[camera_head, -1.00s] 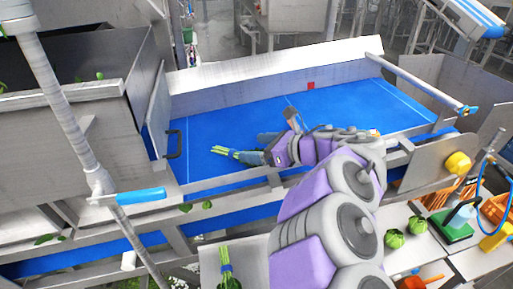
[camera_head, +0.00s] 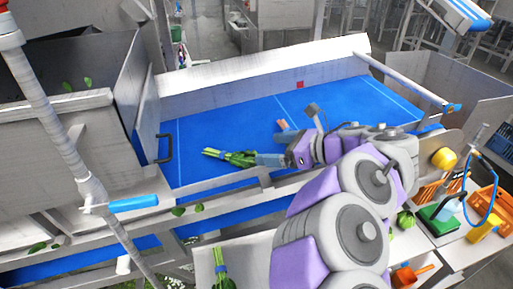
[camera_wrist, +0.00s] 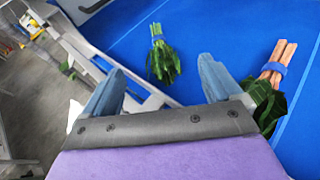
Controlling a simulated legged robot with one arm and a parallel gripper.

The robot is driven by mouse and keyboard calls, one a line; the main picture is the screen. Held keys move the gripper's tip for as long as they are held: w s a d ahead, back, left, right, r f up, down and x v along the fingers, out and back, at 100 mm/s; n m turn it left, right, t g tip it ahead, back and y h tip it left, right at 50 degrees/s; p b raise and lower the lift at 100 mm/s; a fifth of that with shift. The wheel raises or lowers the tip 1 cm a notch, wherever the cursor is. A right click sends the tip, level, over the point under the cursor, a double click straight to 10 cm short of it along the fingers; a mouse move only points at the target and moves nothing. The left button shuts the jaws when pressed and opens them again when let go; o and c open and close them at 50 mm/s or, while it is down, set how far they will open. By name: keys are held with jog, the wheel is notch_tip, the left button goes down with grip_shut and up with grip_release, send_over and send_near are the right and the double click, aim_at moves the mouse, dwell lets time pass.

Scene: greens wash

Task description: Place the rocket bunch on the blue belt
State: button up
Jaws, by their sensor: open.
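A leafy bunch with pale green stems and a blue band, apparently the rocket bunch (camera_head: 232,157), lies on the blue belt (camera_head: 215,130), near its front edge. In the wrist view it lies flat (camera_wrist: 162,60) beyond my fingertips, clear of them. My gripper (camera_head: 275,148) is open and empty, just right of the bunch and over the belt; both spread fingers show in the wrist view (camera_wrist: 162,75). Another green-stemmed banded bunch (camera_head: 221,264) lies on the pale table at the bottom of the head view, partly cut off.
A bunch with pinkish stems and a blue band (camera_wrist: 272,85) lies on the belt by my right finger. A metal rail (camera_head: 220,184) runs along the belt's front. A side table holds a green vegetable (camera_head: 405,219), a spray bottle and orange crates (camera_head: 490,205).

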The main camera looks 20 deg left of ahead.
jog(key=shift+v, duration=1.95)
jog(key=shift+r, duration=0.1)
